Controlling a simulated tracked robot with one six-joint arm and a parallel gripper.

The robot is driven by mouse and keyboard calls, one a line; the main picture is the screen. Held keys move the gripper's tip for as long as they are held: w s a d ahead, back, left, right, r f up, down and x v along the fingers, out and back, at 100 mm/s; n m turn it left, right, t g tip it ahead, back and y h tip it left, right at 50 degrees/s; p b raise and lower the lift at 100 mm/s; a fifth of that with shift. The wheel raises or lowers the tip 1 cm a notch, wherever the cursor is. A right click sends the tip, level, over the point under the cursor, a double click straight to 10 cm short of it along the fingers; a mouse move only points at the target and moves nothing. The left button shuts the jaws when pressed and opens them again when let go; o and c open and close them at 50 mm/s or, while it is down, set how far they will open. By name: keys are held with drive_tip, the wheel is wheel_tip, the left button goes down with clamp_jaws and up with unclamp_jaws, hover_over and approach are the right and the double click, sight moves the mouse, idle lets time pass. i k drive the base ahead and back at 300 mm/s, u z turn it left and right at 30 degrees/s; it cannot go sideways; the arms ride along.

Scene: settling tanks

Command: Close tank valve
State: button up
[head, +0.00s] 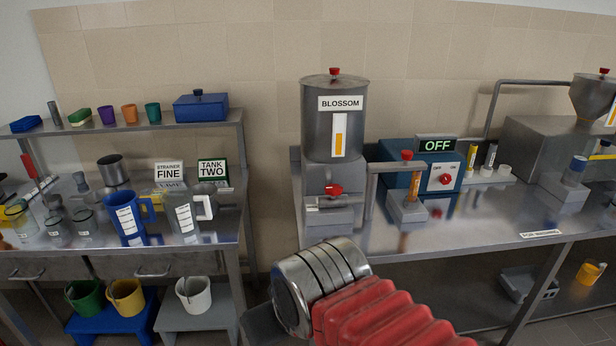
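A steel tank (335,125) labelled BLOSSOM stands at the left end of the right bench, with an orange level strip on its front. A red valve handle (333,189) sits low on the tank's front, above a small metal outlet. The handle's exact angle is too small to tell. A second red-topped valve (407,156) stands on the pipe to the right. My arm, with red bellows and metal rings, reaches in from the bottom. My gripper's fingers do not show.
A blue box (403,165) with a red knob and an OFF sign (437,145) stands right of the tank. A steel hopper (594,97) is at far right. The left bench (195,238) holds jugs and signs.

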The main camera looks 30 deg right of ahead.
sight(332, 190)
drive_tip(key=z, duration=0.15)
drive_tip(key=i, duration=1.25)
drive_tip(key=z, duration=0.6)
